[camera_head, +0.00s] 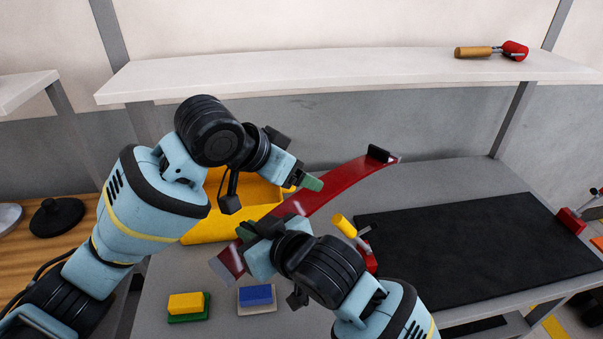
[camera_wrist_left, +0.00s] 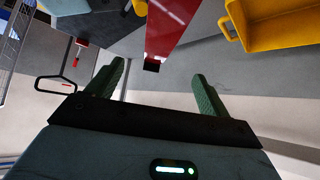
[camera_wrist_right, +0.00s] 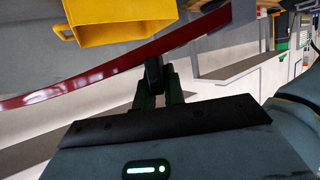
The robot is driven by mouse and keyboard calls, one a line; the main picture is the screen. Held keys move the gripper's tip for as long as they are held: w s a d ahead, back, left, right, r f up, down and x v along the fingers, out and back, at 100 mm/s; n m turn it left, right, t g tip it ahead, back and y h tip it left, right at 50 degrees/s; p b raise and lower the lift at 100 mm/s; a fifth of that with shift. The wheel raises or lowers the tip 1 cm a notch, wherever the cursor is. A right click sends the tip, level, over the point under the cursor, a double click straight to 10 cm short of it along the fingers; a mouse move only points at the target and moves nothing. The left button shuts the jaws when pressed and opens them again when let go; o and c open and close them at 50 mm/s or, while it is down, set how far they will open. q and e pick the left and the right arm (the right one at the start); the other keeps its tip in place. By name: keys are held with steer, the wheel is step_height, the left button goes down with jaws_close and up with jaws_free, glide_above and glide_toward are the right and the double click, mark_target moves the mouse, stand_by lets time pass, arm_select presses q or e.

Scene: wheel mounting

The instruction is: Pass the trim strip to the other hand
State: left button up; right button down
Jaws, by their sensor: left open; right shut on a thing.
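The trim strip (camera_head: 335,188) is a long, curved, glossy red piece, held in the air and slanting up to the right. My right gripper (camera_head: 247,232) is shut on it near its lower left end, at a black tab (camera_wrist_right: 153,72) in the right wrist view. Another black tab (camera_head: 377,154) stands at its upper right end. My left gripper (camera_head: 312,182) is open and empty beside the strip's middle. In the left wrist view, the strip (camera_wrist_left: 172,28) and a black tab (camera_wrist_left: 151,66) appear between the open fingers (camera_wrist_left: 157,85), apart from them.
A yellow bin (camera_head: 205,228) stands behind the arms. A yellow block (camera_head: 186,303) and a blue block (camera_head: 256,295) lie at the front. A black mat (camera_head: 480,245) covers the right side. A white shelf (camera_head: 330,70) with a red-headed tool (camera_head: 512,50) runs above.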

mark_target(325, 186)
arm_select(q)
steer(key=x, duration=1.1)
steer(key=shift+w+d+f, duration=0.2)
steer(key=shift+d, duration=0.05)
arm_select(e)
steer(key=shift+r, duration=0.1)
arm_select(q)
steer(key=c, duration=1.3)
arm_select(e)
steer(key=c, duration=1.4)
jaws_free()
steer(key=shift+d, duration=0.1)
